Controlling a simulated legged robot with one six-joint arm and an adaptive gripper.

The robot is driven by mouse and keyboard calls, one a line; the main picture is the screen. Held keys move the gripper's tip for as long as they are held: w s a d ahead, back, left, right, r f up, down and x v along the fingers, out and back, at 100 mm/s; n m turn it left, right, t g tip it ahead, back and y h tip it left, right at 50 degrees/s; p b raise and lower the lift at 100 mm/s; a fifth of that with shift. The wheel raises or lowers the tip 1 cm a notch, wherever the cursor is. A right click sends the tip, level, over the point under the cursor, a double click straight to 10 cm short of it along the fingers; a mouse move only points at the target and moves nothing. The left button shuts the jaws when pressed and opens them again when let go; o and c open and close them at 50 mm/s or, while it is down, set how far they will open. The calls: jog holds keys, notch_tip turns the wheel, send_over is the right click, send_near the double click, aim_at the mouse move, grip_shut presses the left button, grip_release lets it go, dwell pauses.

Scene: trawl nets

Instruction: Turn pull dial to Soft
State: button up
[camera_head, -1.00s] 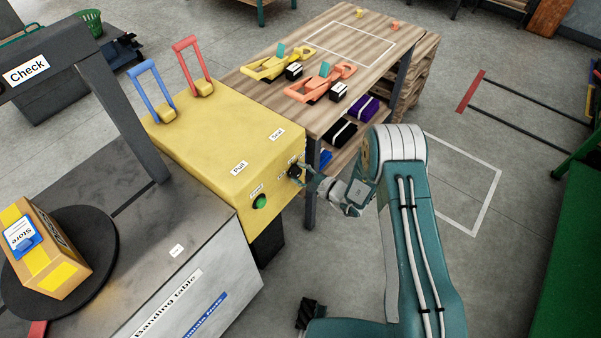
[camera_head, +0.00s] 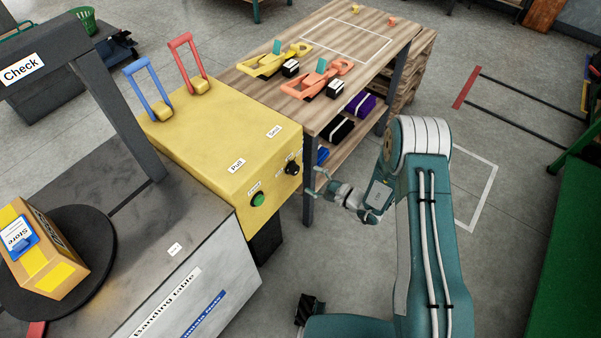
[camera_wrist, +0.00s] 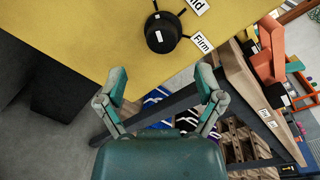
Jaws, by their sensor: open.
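The pull dial (camera_head: 292,168) is a black knob on the front face of the yellow machine (camera_head: 217,135). In the wrist view the dial (camera_wrist: 163,33) has a white mark on top, with a "Firm" label (camera_wrist: 202,42) and a partly cut-off label ending in "ld" beside it. No "Soft" label can be read. My gripper (camera_head: 319,182) is apart from the dial, to its right in the head view. In the wrist view my gripper (camera_wrist: 162,85) has its two fingers spread and empty, with the dial beyond the fingertips.
A green button (camera_head: 258,199) sits left of the dial on the same face. The wooden workbench (camera_head: 305,85) with tools stands close behind; its dark leg (camera_head: 309,190) is near my gripper. A boxed parcel (camera_head: 38,252) rests on the turntable at left.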

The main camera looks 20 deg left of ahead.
jog(key=shift+v, duration=2.4)
jog(key=shift+s, duration=0.1)
jog(key=s+d+r+n+g+h, duration=0.15)
jog(key=s+r+n+g, duration=0.3)
jog(key=r, duration=0.65)
jog(key=s+d+r+n+g+h, duration=0.15)
jog(key=s+r+n+g, duration=0.3)
jog(key=r, duration=0.65)
jog(key=s+d+r+n+t+h, duration=0.2)
jog(key=s+d+r+t+h, duration=0.2)
jog(key=d, duration=0.5)
jog(key=s+d+r+n+t+h, duration=0.1)
jog(key=s+d+r+t+h, duration=0.3)
jog(key=s+d+r+h, duration=0.5)
jog(key=shift+s+d+r+n+t, duration=0.2)
jog(key=shift+s+r+n+t, duration=0.2)
jog(key=shift+s+r, duration=0.3)
